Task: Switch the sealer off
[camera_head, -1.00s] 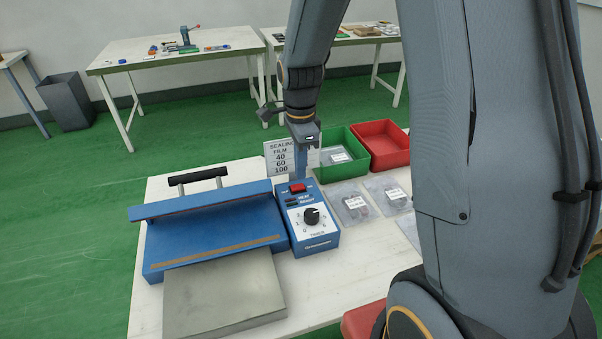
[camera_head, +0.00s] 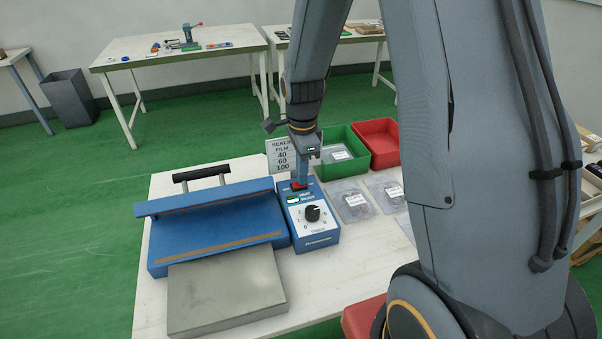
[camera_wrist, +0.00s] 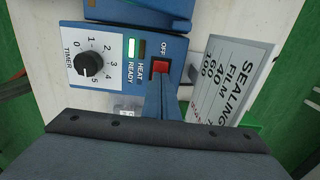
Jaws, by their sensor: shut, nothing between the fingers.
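The blue sealer (camera_head: 215,228) stands on the white table, with a black-handled bar across its back. Its control box (camera_head: 318,238) is at its right and carries a dial (camera_head: 312,213) and a red switch (camera_head: 297,186). The wrist view shows the red switch (camera_wrist: 159,66) beside the word OFF, with the READY lamp (camera_wrist: 132,47) lit pale green and the HEAT lamp (camera_wrist: 142,48) dark. My gripper (camera_head: 302,182) is shut and empty, pointing down at the switch. In the wrist view its fingertips (camera_wrist: 160,82) overlap the switch's edge; whether they press it I cannot tell.
A sealing film sign (camera_head: 280,155) stands just behind the control box. A green bin (camera_head: 352,168) and a red bin (camera_head: 392,155) are at the back right, with flat bags (camera_head: 350,200) in front. A grey metal plate (camera_head: 225,290) lies before the sealer.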

